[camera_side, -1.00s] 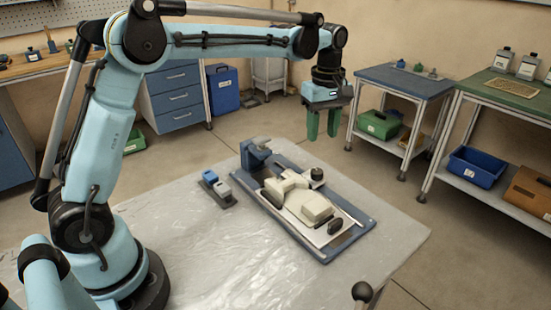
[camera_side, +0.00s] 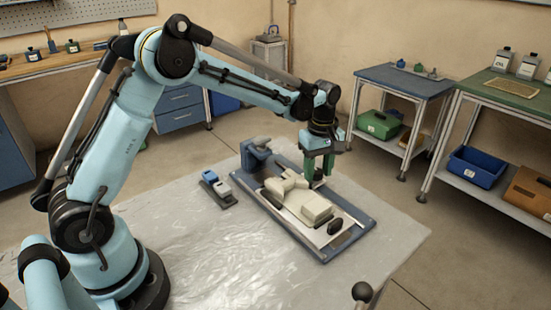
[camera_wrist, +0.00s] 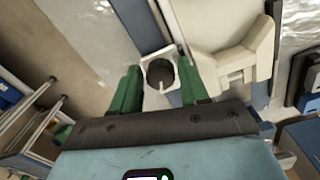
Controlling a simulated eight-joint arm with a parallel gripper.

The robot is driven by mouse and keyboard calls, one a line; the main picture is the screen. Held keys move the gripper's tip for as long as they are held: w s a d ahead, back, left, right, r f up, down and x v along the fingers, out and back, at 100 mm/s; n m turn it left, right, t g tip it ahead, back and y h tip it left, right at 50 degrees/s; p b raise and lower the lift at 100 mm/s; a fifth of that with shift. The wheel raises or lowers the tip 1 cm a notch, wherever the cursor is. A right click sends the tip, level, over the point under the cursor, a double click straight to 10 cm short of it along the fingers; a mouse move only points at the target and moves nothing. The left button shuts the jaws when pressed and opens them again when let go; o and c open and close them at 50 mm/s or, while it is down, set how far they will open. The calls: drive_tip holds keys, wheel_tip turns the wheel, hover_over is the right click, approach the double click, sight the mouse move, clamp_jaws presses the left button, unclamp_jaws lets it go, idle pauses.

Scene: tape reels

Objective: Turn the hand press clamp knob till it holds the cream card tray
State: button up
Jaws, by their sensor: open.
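The hand press has a blue base plate (camera_side: 283,229) on the sheeted table, with a pale plate on it. Cream parts lie on it: a branched piece (camera_side: 284,184) and a blocky piece (camera_side: 316,209); I cannot tell which is the cream card tray. The clamp knob (camera_wrist: 157,70) looks dark and round with a pale pointer, in a whitish square surround in the wrist view. My gripper (camera_wrist: 158,68) is open, its two green fingers on either side of the knob, apparently not closed on it. In the side view my gripper (camera_side: 318,173) largely hides the knob.
A blue upright bracket (camera_side: 256,155) stands at the plate's back end. A small dark stand with blue and grey blocks (camera_side: 217,184) sits to its left. A dark oval knob (camera_side: 335,226) is at the near end. The table's front left is clear.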

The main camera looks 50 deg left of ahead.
drive_tip(key=c, duration=0.8)
drive_tip(key=shift+o, duration=0.2)
drive_tip(key=m, duration=0.3)
drive_tip(key=shift+m, duration=0.4)
drive_tip(key=m, duration=0.4)
drive_tip(key=shift+s+a+m, duration=0.1)
drive_tip(key=shift+m, duration=0.2)
drive_tip(key=m, duration=0.6)
drive_tip(key=shift+a, duration=0.1)
drive_tip(key=m, duration=0.6)
drive_tip(key=shift+m, duration=0.4)
drive_tip(key=shift+a, duration=0.1)
